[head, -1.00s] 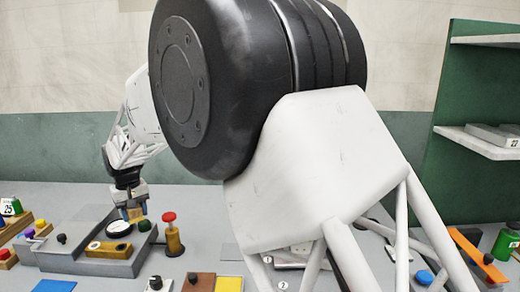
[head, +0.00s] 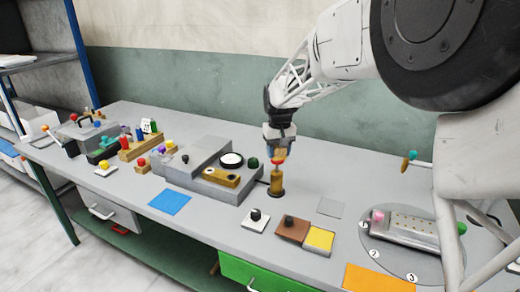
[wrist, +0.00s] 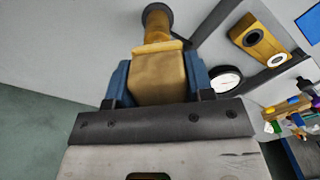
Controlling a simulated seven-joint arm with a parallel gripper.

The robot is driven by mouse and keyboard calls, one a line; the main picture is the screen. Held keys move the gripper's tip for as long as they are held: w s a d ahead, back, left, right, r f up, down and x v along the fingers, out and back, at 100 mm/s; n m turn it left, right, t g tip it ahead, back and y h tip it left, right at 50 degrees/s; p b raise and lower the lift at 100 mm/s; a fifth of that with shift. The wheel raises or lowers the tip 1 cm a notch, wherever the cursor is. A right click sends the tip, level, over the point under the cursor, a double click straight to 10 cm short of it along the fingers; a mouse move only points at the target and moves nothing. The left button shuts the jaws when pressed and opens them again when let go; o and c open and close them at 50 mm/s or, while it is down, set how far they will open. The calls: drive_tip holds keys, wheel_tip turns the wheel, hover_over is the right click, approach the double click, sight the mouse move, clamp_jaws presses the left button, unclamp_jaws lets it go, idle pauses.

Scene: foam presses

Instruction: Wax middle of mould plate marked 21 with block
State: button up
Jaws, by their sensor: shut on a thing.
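My gripper (head: 280,150) is shut on a tan-yellow block (wrist: 158,78), which sits between its blue fingers in the wrist view. In the head view it is above a brass-coloured post (head: 276,183) with a red top, which stands on the table. The wrist view shows the post (wrist: 157,25) just beyond the block; whether they touch I cannot tell. A perforated metal plate (head: 405,228) with a pink and a green knob lies on a round disc (head: 385,255) numbered 1, 2 and 3 at the right. I can read no 21 on any plate.
A grey stepped press (head: 205,165) with a white dial (head: 231,159) and a brass bar (head: 221,177) stands left of the post. A brown block (head: 292,229), a yellow pad (head: 319,240) and a blue sheet (head: 170,201) lie in front. My arm crosses the upper right.

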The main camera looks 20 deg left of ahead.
drive_tip(key=d+f, duration=0.2)
drive_tip(key=d, duration=2.3)
drive_tip(key=d+f, duration=0.2)
drive_tip(key=d, duration=2.2)
drive_tip(key=shift+d+f, duration=0.35)
drive_tip(key=shift+d, duration=0.05)
drive_tip(key=shift+w, duration=0.1)
